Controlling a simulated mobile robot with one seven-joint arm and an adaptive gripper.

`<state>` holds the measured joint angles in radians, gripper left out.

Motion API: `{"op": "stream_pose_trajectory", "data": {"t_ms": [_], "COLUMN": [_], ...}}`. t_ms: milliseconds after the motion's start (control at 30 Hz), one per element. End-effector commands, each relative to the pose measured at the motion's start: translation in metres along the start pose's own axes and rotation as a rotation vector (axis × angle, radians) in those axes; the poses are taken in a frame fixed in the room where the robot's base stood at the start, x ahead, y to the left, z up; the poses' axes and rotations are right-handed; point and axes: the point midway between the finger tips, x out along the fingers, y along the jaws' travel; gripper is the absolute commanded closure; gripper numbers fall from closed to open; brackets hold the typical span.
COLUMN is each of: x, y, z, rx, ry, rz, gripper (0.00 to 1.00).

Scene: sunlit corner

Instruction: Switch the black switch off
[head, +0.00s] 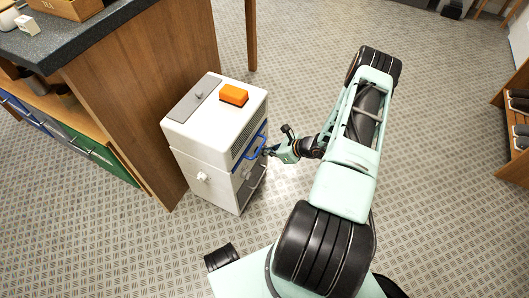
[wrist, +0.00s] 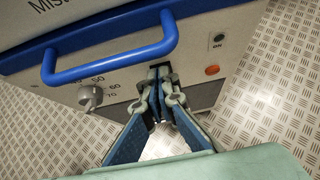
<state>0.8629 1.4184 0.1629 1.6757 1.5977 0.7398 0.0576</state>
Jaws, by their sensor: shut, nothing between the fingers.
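A white box-shaped appliance (head: 195,150) stands on the floor, and its front panel (wrist: 122,88) fills much of the wrist view. My gripper (head: 267,152) is at this front, near the blue handle (head: 250,146). In the wrist view my gripper (wrist: 161,78) has its fingertips together, with nothing held, right at the panel below the handle (wrist: 110,52). A small dark round part (wrist: 218,37) with a label sits at the upper right, above an orange-red round part (wrist: 212,70).
A grey dial knob (wrist: 90,95) with numbers is left of my fingers. An orange block (head: 234,95) lies on the appliance. A wooden counter (head: 145,75) stands close on the left. The patterned floor (head: 440,200) is open on the right.

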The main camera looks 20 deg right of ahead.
Motion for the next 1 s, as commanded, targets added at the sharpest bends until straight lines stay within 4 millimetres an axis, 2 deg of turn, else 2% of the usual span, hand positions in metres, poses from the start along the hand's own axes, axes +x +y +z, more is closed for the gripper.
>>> {"op": "stream_pose_trajectory", "data": {"t_ms": [533,1000], "x": [-0.01,-0.013], "y": [0.0,-0.002], "z": [0.013,0.011], "rx": [0.0,-0.001], "ry": [-0.001,0.0], "rz": [0.0,-0.001], "gripper": [1.0,1.0]}}
